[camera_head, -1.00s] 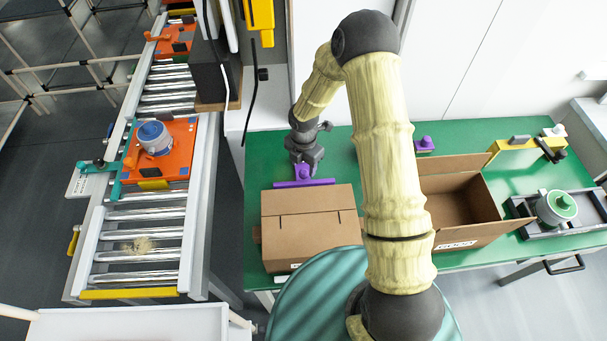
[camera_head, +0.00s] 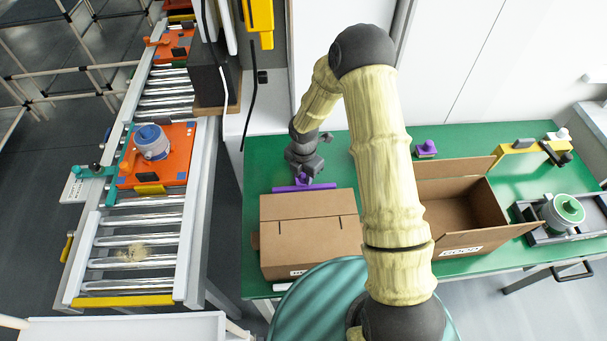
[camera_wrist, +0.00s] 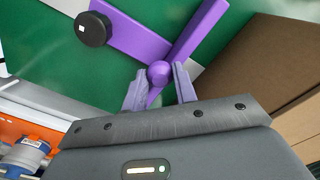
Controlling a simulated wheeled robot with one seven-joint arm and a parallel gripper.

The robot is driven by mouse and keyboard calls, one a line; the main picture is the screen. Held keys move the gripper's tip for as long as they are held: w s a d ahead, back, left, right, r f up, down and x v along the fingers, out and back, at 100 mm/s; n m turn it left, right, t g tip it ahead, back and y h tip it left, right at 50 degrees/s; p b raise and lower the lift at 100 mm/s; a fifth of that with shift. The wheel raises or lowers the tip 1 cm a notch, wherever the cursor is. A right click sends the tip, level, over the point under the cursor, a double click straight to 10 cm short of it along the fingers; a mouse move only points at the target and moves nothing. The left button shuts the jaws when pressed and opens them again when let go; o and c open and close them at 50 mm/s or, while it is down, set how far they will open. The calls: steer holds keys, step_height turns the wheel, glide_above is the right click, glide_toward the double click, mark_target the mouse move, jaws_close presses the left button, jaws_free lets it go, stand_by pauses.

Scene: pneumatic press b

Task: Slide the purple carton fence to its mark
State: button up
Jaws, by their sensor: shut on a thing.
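The purple carton fence (camera_head: 305,188) lies on the green table, just behind the closed carton (camera_head: 310,225). In the wrist view the fence's long bar (camera_wrist: 203,28) runs diagonally, with an arm ending at a black knob (camera_wrist: 93,29). My gripper (camera_head: 302,177) is at the middle of the fence. In the wrist view, my gripper's fingers (camera_wrist: 160,80) are shut on the fence's round purple knob (camera_wrist: 160,73), one on each side. A pale patch on the table (camera_wrist: 193,70) shows beside the bar; I cannot tell whether it is the mark.
The closed carton's brown side (camera_wrist: 245,70) is close on the right in the wrist view. A roller conveyor (camera_head: 135,250) with an orange plate (camera_head: 180,165) is at left.

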steer(key=shift+s, duration=0.15)
steer(key=shift+s+b, duration=0.8)
steer(key=shift+s, duration=2.55)
steer(key=o, duration=1)
steer(key=shift+f, duration=0.1)
steer(key=shift+o, duration=0.2)
steer(key=shift+d, duration=0.1)
step_height(320, 180, up, 18)
steer(key=p, duration=0.1)
steer(key=shift+w+a+f+p, duration=0.2)
steer(key=shift+w+p, duration=0.1)
